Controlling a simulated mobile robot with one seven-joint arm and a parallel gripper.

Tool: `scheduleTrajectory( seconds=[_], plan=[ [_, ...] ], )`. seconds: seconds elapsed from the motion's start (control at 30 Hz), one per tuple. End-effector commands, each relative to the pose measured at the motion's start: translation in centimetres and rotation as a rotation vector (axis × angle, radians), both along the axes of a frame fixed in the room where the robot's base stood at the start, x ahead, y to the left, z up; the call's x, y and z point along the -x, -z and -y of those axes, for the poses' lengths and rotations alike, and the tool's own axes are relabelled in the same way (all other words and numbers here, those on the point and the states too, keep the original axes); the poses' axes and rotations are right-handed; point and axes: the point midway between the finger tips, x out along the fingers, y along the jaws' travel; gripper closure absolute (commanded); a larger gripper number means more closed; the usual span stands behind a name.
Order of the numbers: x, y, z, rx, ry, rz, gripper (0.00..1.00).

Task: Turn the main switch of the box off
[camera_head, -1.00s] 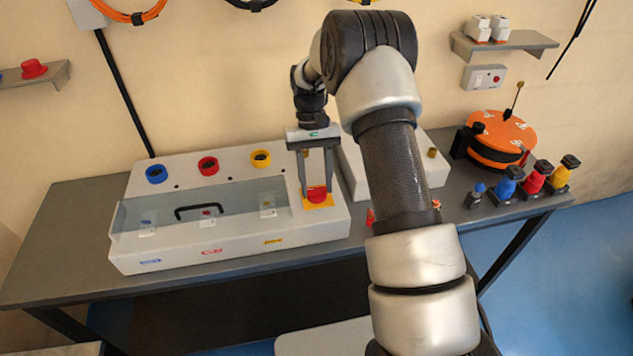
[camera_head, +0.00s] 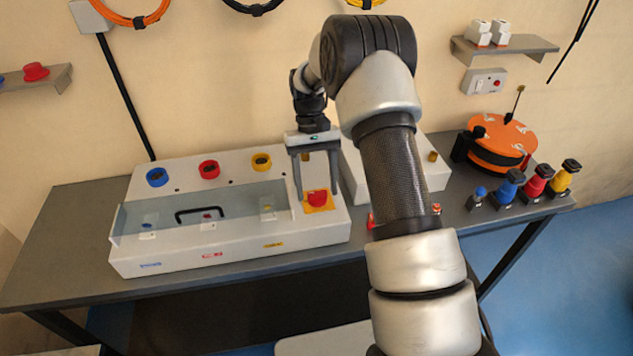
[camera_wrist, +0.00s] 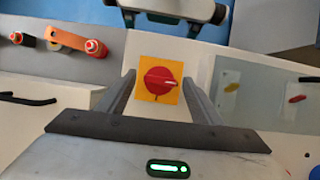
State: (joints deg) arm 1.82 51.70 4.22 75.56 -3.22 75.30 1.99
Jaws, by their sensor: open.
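The box (camera_head: 230,239) is a long white case on the grey table, with a clear window and a black handle. Its main switch (camera_head: 317,198) is a red knob on a yellow square plate at the box's right end. In the wrist view the red knob (camera_wrist: 160,81) sits on its yellow plate (camera_wrist: 145,66), with a pale line pointing to the right. My gripper (camera_head: 317,196) points down over the switch, open, one finger on each side of the knob. In the wrist view the fingers stand apart from the knob; contact cannot be told.
Blue (camera_head: 157,177), red (camera_head: 209,169) and yellow (camera_head: 262,161) round sockets line the box's back. A second white box (camera_head: 432,172) stands behind my arm. An orange reel (camera_head: 502,143) and several coloured plugs (camera_head: 537,181) are on the table's right side.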

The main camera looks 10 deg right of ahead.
Motion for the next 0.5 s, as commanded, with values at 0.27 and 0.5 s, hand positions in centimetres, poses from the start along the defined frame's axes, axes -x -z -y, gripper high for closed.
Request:
scheduleTrajectory(
  seconds=[0.27,0.5],
  plan=[
    [-1.2,-2.7,0.0,0.0,0.0,0.005,0.41],
    [-3.5,-8.1,-0.1,0.0,-0.001,0.005,0.41]
  ],
)
